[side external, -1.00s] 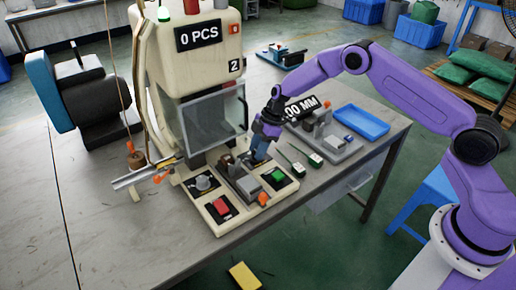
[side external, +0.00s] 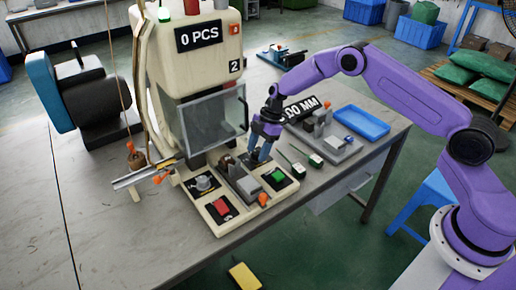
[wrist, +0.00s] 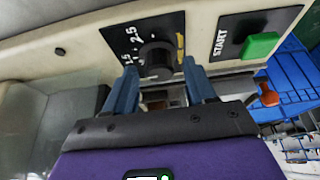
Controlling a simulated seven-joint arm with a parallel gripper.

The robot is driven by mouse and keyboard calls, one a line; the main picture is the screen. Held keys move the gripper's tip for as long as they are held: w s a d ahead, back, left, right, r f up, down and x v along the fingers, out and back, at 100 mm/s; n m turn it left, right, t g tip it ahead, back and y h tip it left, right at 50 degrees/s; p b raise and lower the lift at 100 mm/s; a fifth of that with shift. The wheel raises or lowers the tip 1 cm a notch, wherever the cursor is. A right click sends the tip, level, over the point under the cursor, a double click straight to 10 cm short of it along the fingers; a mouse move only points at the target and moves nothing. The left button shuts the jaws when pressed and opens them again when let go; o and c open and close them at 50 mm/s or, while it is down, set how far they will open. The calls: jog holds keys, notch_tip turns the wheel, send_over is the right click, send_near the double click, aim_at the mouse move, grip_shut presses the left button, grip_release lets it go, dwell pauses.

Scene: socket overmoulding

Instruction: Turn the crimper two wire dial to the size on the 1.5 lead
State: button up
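The dial (wrist: 157,60) is a dark round knob on a black plate with white marks that read 1.5 and 2.5, in the wrist view. I cannot tell which mark it points to. My gripper (wrist: 160,66) is open, with its two blue fingers apart and their tips on either side of the knob; I cannot tell whether they touch it. In the side view my gripper (side external: 258,158) points down at the back of the control panel and hides the dial. The crimper (side external: 195,70) is cream, with a 2 on its side. Two leads (side external: 298,167) lie on the table; their sizes are unreadable.
A green START button (wrist: 261,45) is right of the dial. A red button (side external: 221,207) and a grey knob (side external: 203,183) sit on the same panel. A grey fixture (side external: 328,138) and a blue tray (side external: 361,121) stand to the right.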

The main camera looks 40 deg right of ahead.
jog(key=shift+r, duration=0.1)
jog(key=v, duration=1.7)
jog(key=shift+d, duration=0.1)
